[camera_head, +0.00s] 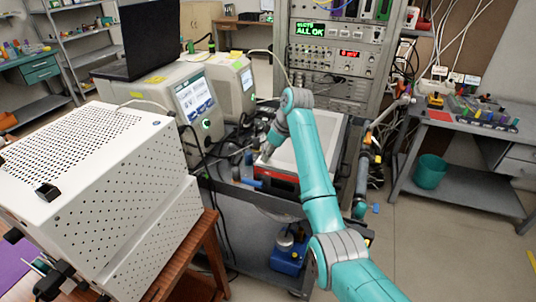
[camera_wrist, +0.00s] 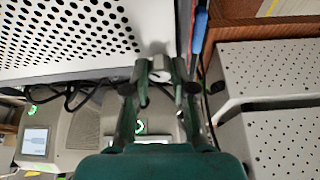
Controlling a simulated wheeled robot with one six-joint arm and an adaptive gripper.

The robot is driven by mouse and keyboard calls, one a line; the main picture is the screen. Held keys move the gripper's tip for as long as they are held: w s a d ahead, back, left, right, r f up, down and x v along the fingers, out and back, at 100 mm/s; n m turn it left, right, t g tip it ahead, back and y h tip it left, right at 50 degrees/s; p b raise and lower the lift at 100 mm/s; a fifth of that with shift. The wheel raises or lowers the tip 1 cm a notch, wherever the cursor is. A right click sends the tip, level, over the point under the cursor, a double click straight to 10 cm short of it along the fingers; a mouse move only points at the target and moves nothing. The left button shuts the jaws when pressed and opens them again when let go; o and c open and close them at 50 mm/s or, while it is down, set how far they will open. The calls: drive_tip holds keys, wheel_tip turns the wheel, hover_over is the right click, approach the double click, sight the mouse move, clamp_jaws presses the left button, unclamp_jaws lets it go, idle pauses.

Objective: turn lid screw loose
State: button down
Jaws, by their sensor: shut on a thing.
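In the wrist view my gripper (camera_wrist: 160,72) is closed around a small pale screw head (camera_wrist: 160,68) at the near edge of a white panel with round holes (camera_wrist: 60,40). The fingers stand on either side of the screw head; its lower part and thread are hidden. In the head view my gripper (camera_head: 266,152) is at the left edge of a low device with a white top (camera_head: 325,130) and red front (camera_head: 284,182) on a grey cart. The screw is too small to make out there.
A large white perforated box (camera_head: 95,175) stands at the left on a wooden table. Grey instruments with screens (camera_head: 195,97) stand behind the gripper, with dark cables nearby. A rack (camera_head: 335,55) rises behind the device.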

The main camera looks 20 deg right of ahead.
drive_tip(key=n+g, duration=0.1)
drive_tip(key=n, duration=0.2)
drive_tip(key=shift+w+n+y, duration=0.15)
drive_tip(key=shift+n+y, duration=0.15)
drive_tip(key=shift+y, duration=0.1)
drive_tip(key=shift+w+n+g, duration=0.1)
drive_tip(key=shift+n+g, duration=0.7)
drive_tip(key=shift+n, duration=1)
drive_tip(key=c, duration=1)
unclamp_jaws()
drive_tip(key=shift+o, duration=0.2)
drive_tip(key=shift+d, duration=0.1)
drive_tip(key=v, duration=0.7)
drive_tip(key=shift+r, duration=0.2)
drive_tip(key=shift+d, duration=0.15)
